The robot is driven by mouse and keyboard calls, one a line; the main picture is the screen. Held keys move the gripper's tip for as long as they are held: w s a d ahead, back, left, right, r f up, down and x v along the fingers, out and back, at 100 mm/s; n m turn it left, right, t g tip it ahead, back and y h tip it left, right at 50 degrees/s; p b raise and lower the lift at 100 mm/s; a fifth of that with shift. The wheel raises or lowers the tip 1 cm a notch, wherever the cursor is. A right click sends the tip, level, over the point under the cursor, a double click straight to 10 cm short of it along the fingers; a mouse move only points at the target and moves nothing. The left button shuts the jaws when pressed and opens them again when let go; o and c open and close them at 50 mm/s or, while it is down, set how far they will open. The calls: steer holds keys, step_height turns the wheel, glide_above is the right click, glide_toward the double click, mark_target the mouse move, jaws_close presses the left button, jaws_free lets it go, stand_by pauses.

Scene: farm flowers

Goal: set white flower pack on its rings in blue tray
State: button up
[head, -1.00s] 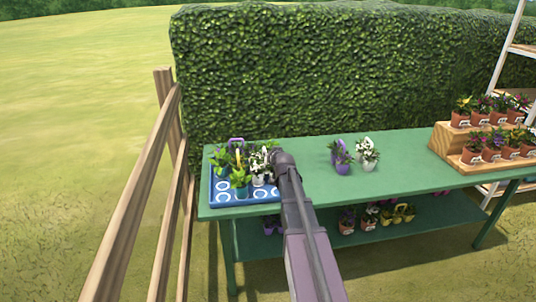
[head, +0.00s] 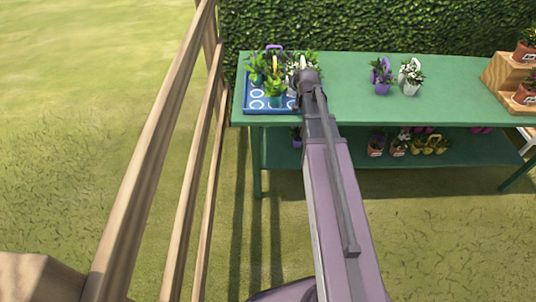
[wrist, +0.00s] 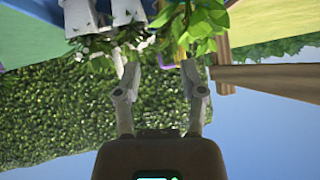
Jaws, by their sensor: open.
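The blue tray (head: 266,110) with white rings sits at the left end of the green table. A white flower pack (head: 292,66) is at its right side, partly hidden by my arm. In the wrist view, two white pots (wrist: 79,16) with white blooms hang upside down in the picture, at top left. My gripper (wrist: 161,66) is open, its fingertips close to the blooms and green leaves. I cannot tell whether they touch. In the head view, the end of my arm (head: 308,80) is beside the pack and hides the fingers.
Leafy plants in teal pots (head: 275,100) with purple and yellow handles share the tray. A purple pack (head: 381,76) and another white pack (head: 411,76) stand mid-table. A wooden fence (head: 210,130) runs at left, and a hedge (head: 400,25) stands behind.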

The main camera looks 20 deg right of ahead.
steer(key=s+a+f+n+g, duration=0.1)
steer(key=s+a+f+g, duration=0.1)
steer(key=s+a, duration=0.3)
steer(key=s+a+f+n+g, duration=0.1)
steer(key=s+a+f+g, duration=0.2)
steer(key=s, duration=0.9)
steer(key=s+a+f+n+g, duration=0.1)
steer(key=s+a+f+g, duration=0.1)
steer(key=s+a+g, duration=0.3)
steer(key=s+a, duration=0.4)
steer(key=shift+s+a+f+g+y, duration=0.15)
steer(key=shift+s+a+g+y, duration=0.05)
steer(key=shift+a+g+y, duration=0.1)
step_height(320, 180, up, 9)
steer(key=p, duration=0.9)
steer(key=shift+d, duration=0.15)
